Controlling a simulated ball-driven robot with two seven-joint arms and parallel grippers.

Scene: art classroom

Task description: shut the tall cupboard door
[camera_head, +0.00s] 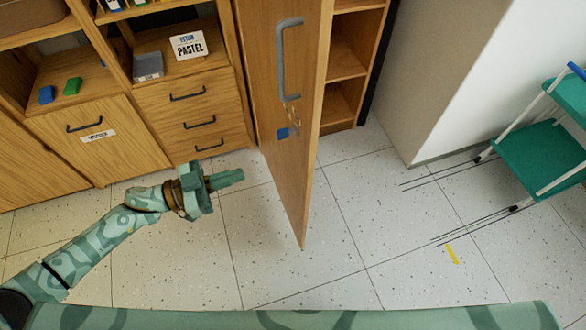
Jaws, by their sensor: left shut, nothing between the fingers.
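The tall cupboard door (264,62) is wooden with a long grey handle (282,60) and a small blue patch below it. It stands open, swung out toward me, with its lower corner over the tiled floor. The tall cupboard (345,62) behind it shows open shelves to the right of the door. My left gripper (238,176) is shut and empty, to the left of the door, on its handle side and apart from it. My right gripper is not in view.
Wooden cabinets with drawers (186,104) and open shelves line the wall at left. A grey pillar (440,75) stands right of the cupboard. A green trolley (540,150) is at far right. The floor (345,215) around the door is clear.

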